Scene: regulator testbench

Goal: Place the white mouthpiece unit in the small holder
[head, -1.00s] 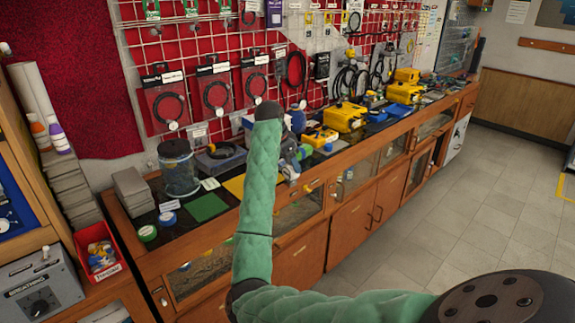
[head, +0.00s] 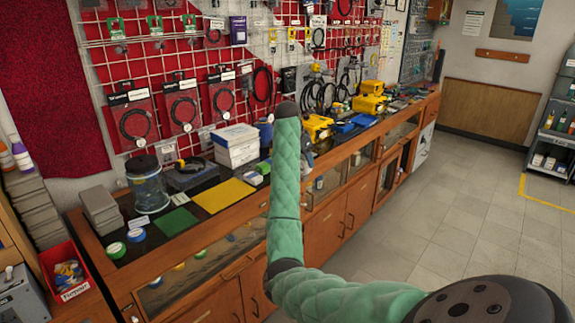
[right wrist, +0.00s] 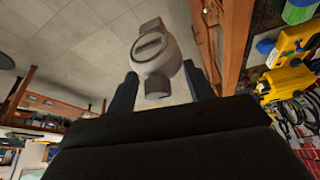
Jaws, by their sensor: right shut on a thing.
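In the right wrist view, the white mouthpiece unit (right wrist: 152,50), a rounded grey-white piece with a slotted face, sits between the two dark fingers of my right gripper (right wrist: 160,86). The gripper is shut on it and holds it clear of any surface. In the head view my right gripper (head: 308,152) is mostly hidden behind my green-sleeved arm, in front of the bench. The mouthpiece unit cannot be made out there. I cannot identify the small holder in either view. My left gripper is not in view.
A long wooden bench (head: 120,274) runs along the pegboard wall. It carries a clear jar (head: 148,190), a green mat (head: 176,221), a yellow mat (head: 224,196), white boxes (head: 236,146) and yellow cases (head: 368,104). A red bin (head: 68,272) stands at left.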

